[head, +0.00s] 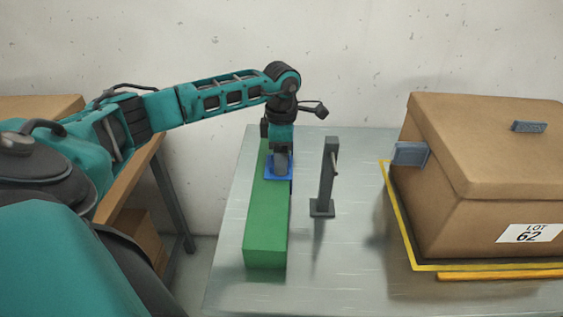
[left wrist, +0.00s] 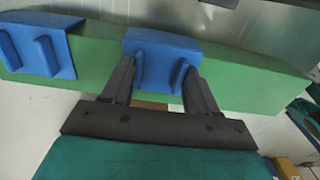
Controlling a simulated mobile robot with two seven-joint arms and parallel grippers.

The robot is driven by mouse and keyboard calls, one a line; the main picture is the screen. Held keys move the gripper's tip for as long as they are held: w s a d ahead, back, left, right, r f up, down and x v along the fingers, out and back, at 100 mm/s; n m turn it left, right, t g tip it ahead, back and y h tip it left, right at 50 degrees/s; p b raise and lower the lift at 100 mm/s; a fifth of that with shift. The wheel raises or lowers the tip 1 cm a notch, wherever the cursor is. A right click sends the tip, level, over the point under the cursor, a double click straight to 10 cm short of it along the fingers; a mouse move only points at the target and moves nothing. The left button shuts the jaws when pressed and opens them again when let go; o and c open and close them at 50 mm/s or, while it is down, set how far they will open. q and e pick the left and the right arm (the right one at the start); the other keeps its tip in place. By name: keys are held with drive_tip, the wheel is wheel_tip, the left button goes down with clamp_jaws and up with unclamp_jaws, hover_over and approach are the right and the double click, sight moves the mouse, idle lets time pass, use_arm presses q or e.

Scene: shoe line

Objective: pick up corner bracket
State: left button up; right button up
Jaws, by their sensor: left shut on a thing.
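A blue corner bracket (left wrist: 160,47) with two upright ribs sits over the edge of a long green block (left wrist: 250,75), seen in the left wrist view. The two fingers of my left gripper (left wrist: 160,85) are shut on its ribs, one finger on each outer side. A second blue bracket (left wrist: 38,47) sits on the block at the left of that view. In the head view my left gripper (head: 280,160) points down over the green block (head: 267,225), with a blue bracket (head: 270,172) under it; the gripper partly hides it. My right gripper is not in view.
A dark post on a foot (head: 324,185) stands just right of the block. A large cardboard box (head: 480,150) stands on the right inside a yellow outline, with grey-blue brackets on its edge (head: 410,153) and lid (head: 529,127). The metal table (head: 340,270) is clear in front.

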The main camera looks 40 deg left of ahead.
use_arm(q)
drive_tip(key=shift+c, duration=1.3)
drive_tip(key=shift+r, duration=0.1)
